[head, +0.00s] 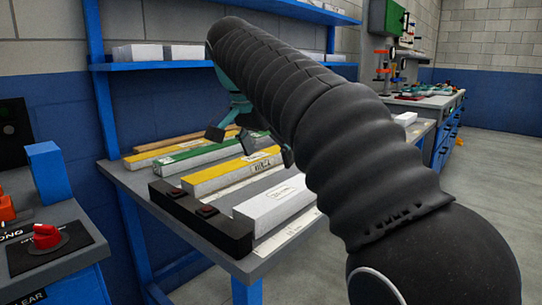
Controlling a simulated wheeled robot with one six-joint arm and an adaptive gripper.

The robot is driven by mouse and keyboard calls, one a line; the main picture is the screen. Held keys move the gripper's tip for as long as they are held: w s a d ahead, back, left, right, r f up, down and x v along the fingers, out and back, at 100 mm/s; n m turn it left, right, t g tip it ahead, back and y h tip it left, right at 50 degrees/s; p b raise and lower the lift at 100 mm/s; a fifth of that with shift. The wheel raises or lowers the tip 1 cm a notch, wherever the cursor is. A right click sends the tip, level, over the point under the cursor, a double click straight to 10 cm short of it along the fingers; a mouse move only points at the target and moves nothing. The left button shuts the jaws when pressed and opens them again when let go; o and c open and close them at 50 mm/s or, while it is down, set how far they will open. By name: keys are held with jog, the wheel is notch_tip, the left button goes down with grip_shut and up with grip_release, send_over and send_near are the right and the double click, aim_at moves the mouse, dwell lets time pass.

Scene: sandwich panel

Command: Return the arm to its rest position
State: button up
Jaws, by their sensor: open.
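My arm, in a black ribbed sleeve, reaches from the lower right up and across the head view, over the workbench (138,184). My gripper (249,144) hangs at its far end, above the long boxes on the bench. Its dark fingertips show spread apart, with nothing seen between them. The arm hides part of the gripper and the right part of the bench behind it.
Below the gripper lie a yellow-topped box (232,172), a green-topped box (195,158) and a white box (273,205). A blue shelf (150,66) is behind. Open floor (490,180) lies right.

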jog(key=s+d+f+n+y, duration=0.1)
jog(key=s+d+f+n, duration=0.15)
jog(key=s+d, duration=0.4)
jog(key=s+d+f+n, duration=0.1)
jog(key=s+d+f, duration=0.3)
jog(key=s+f, duration=0.2)
jog(key=s+d+f+n+t+y, duration=0.1)
jog(key=s+d+f, duration=0.3)
jog(key=f, duration=0.5)
jog(key=s+d+f+n+t, duration=0.1)
jog(key=s+d+f+n, duration=0.2)
jog(key=s+d+f, duration=0.2)
notch_tip(320, 180, down, 2)
jog(key=s, duration=0.2)
jog(key=shift+s+f+y, duration=0.2)
jog(key=shift+s+y, duration=0.15)
jog(key=shift+y, duration=0.05)
